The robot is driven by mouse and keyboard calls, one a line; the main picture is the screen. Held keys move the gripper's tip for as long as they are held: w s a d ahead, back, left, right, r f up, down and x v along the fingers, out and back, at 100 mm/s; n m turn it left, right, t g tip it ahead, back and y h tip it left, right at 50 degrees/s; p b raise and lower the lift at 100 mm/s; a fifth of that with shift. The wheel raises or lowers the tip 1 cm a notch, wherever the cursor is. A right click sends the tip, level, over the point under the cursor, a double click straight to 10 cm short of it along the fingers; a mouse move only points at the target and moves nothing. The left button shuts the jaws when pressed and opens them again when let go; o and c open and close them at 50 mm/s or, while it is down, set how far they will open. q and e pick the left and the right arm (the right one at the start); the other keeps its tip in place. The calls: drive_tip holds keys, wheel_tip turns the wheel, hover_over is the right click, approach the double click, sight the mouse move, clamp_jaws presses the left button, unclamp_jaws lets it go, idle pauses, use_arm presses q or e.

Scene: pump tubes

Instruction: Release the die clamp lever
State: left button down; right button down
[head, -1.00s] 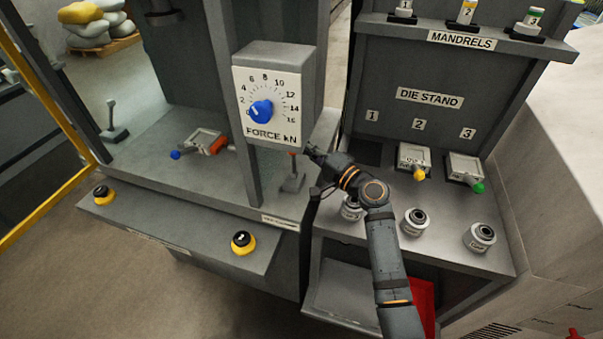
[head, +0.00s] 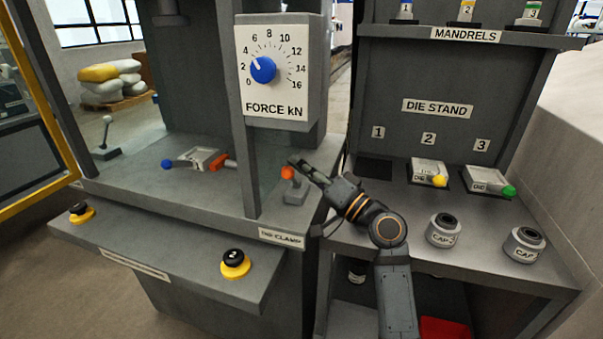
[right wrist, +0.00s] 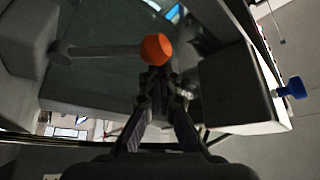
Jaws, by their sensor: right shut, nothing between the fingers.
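The die clamp lever has an orange knob (head: 288,172) on a short grey base (head: 294,192), beside the press post and behind the DIE CLAMP label (head: 282,238). My right gripper (head: 298,164) is shut and empty, its tips just above and right of the knob. In the right wrist view the knob (right wrist: 156,47) shows just beyond the fingertips (right wrist: 161,77), with the lever's grey shaft (right wrist: 105,52) running left. I cannot tell whether the fingers touch the knob. A die marked 1 (head: 203,157) lies on the press bed. My left gripper is not in view.
The force dial box (head: 277,70) hangs above the lever. Another lever (head: 106,132) stands at the far left of the bed. Dies 2 (head: 428,167) and 3 (head: 487,179), and two caps (head: 443,230) (head: 524,245), occupy the stand to the right.

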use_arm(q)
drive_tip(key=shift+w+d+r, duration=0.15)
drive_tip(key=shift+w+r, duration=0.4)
use_arm(e)
drive_tip(key=shift+s+a+f, duration=0.1)
drive_tip(key=shift+s+f, duration=0.15)
drive_tip(key=shift+f, duration=0.05)
drive_tip(key=shift+f, duration=0.1)
